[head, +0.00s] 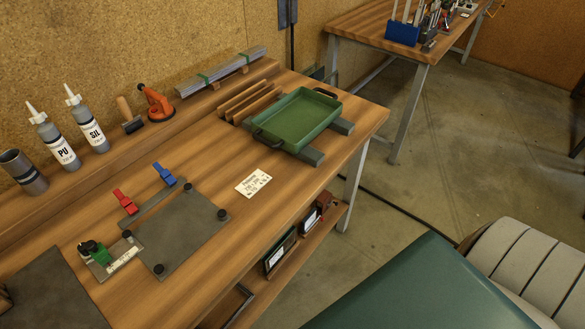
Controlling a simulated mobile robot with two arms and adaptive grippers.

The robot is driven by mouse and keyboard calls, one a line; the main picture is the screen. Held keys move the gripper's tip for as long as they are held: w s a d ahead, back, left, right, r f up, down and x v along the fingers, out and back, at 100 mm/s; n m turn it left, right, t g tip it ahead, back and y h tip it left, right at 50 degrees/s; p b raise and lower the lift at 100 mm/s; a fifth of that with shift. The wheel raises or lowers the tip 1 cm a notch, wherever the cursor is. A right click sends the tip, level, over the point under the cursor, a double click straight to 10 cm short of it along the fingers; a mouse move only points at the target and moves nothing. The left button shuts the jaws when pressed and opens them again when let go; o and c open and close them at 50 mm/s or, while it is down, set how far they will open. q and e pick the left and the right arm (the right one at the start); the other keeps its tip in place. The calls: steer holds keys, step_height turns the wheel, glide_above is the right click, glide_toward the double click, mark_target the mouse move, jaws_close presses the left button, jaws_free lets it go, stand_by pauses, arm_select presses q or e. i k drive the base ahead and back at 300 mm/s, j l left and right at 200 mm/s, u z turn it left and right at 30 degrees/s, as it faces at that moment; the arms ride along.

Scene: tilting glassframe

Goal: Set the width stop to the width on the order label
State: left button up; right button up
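The order label (253,183) is a white card lying flat on the wooden bench, right of the fixture; its print is too small to read surely. The width stop (99,252) seems to be the green block with dark knobs at the fixture's lower left. It sits beside a pale scale (122,260) whose marks I cannot read. The fixture has a flat grey plate (172,242) with several black round posts at its corners. A red clamp (124,202) and a blue clamp (164,175) stand along its back edge. Neither of my grippers is in view.
A green tray (303,96) stands on the bench's right part, beside wooden strips (248,103). Bottles (86,124), an orange tool (157,103) and a rod bundle (221,73) line the back ledge. A dark mat (50,292) lies front left. Bench around the label is clear.

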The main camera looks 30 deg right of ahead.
mark_target(98, 252)
steer(key=z, duration=0.7)
steer(key=u, duration=1.25)
